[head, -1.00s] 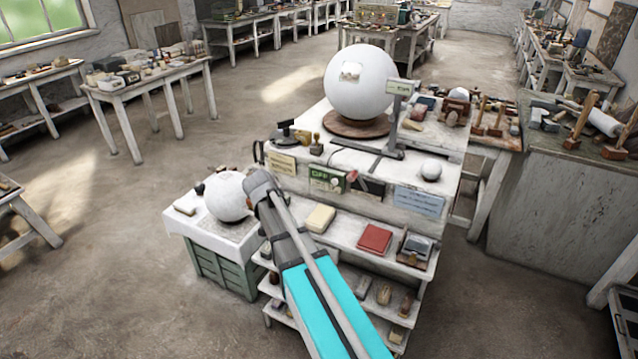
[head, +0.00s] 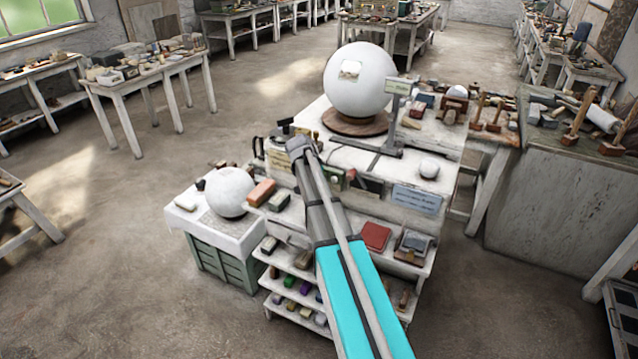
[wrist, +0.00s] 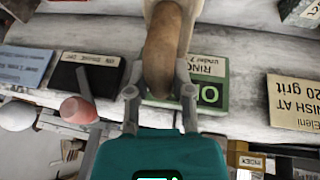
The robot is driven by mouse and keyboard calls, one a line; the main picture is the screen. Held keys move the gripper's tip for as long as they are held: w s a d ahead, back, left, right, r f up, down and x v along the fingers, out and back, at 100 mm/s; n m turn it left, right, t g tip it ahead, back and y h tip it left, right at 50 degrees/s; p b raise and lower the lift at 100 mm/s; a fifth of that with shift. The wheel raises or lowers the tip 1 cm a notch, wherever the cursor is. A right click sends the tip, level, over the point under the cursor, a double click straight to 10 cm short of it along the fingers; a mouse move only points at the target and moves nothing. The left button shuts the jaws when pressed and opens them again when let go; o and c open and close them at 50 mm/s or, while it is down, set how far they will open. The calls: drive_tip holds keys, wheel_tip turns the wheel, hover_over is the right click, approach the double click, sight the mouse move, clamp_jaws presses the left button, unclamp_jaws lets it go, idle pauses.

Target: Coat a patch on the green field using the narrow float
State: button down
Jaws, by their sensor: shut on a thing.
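My gripper (wrist: 160,82) is shut on a brown wooden handle (wrist: 160,58) with a pale body beyond it. I cannot tell whether this is the narrow float. In the head view my gripper (head: 299,147) is at the front left edge of the stand's upper level, and what it holds is hardly visible. The large white plaster sphere (head: 358,95) sits on a round brown base (head: 354,123), with a square patch (head: 350,70) on its front. A smaller white sphere (head: 230,194) is at lower left. I make out no green field on either sphere.
A scale-like post (head: 396,115) stands right of the large sphere. Open floor is at left.

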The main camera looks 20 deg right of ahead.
drive_tip(key=shift+f, duration=0.1)
wheel_tip(320, 180, down, 6)
drive_tip(key=b, duration=0.6)
drive_tip(key=shift+f+b, duration=0.4)
drive_tip(key=shift+b, duration=0.1)
idle(1.7)
drive_tip(key=shift+s, duration=0.15)
idle(1.2)
drive_tip(key=shift+r+p, duration=3.5)
drive_tip(key=shift+f, duration=0.1)
drive_tip(key=shift+f+b, duration=2.05)
drive_tip(key=shift+b, duration=0.05)
